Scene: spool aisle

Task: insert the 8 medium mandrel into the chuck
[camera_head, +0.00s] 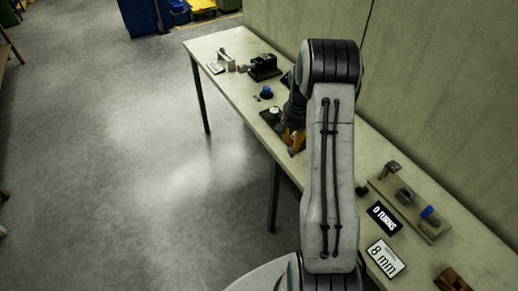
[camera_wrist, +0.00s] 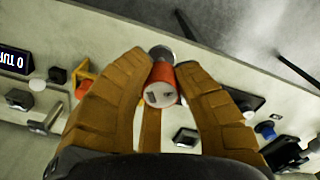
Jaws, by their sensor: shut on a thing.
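My gripper (camera_head: 291,136) is over the middle of the bench in the head view. In the wrist view its orange-brown fingers (camera_wrist: 161,80) are shut on a short red-orange cylinder (camera_wrist: 165,73) with a pale round end face and a grey metal part at its far end. I cannot tell for sure that it is the 8 mm mandrel; its size is not readable. The held piece is hidden in the head view. A winding fixture (camera_head: 434,231) with grey metal parts and a blue-tipped piece stands at the bench's near right. I cannot single out the chuck on it.
A "0 TURNS" display (camera_head: 384,218) and an "8 mm" card (camera_head: 385,258) lie by the fixture. A dark device (camera_head: 263,67) and a small blue-topped piece (camera_head: 266,92) are on the far bench (camera_head: 222,41). A wall runs along the bench's right side; the floor left is clear.

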